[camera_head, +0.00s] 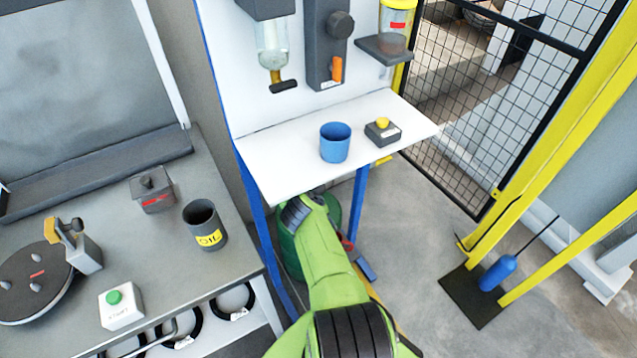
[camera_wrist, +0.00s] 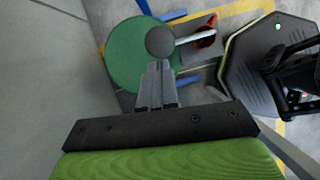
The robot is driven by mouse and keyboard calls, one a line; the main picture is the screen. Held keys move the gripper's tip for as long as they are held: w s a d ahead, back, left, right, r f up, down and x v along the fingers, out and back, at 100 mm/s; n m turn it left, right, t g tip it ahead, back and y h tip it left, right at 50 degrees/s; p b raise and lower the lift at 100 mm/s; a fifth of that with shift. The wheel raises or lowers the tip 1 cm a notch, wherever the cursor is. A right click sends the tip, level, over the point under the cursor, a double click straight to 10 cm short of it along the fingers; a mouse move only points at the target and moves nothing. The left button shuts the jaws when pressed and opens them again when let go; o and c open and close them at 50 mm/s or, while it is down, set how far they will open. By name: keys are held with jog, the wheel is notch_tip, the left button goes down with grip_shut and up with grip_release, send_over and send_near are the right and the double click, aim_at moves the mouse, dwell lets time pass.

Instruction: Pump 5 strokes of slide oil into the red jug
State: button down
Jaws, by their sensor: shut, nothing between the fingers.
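In the wrist view a round dark grey pump knob (camera_wrist: 160,41) stands over a green drum top (camera_wrist: 124,55). A pale spout (camera_wrist: 192,38) runs right from it to the red jug (camera_wrist: 206,46). My gripper (camera_wrist: 158,66) is shut and empty, its fingertips appearing at the near edge of the knob; I cannot tell whether they touch it. In the head view the green drum (camera_head: 289,252) is under the white shelf, mostly hidden by my arm, and only a bit of the red jug (camera_head: 347,246) shows. Oil inside the jug is not visible.
The white shelf (camera_head: 285,180) overhangs the drum, with a blue cup (camera_head: 335,142) and a yellow-button box (camera_head: 383,131) on it. Blue legs (camera_head: 360,200) stand close by. A grey bench (camera_head: 165,235) is at left. Floor right of the shelf is clear up to the mesh fence.

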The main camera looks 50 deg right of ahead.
jog(key=shift+w+r, duration=0.2)
jog(key=shift+r, duration=0.05)
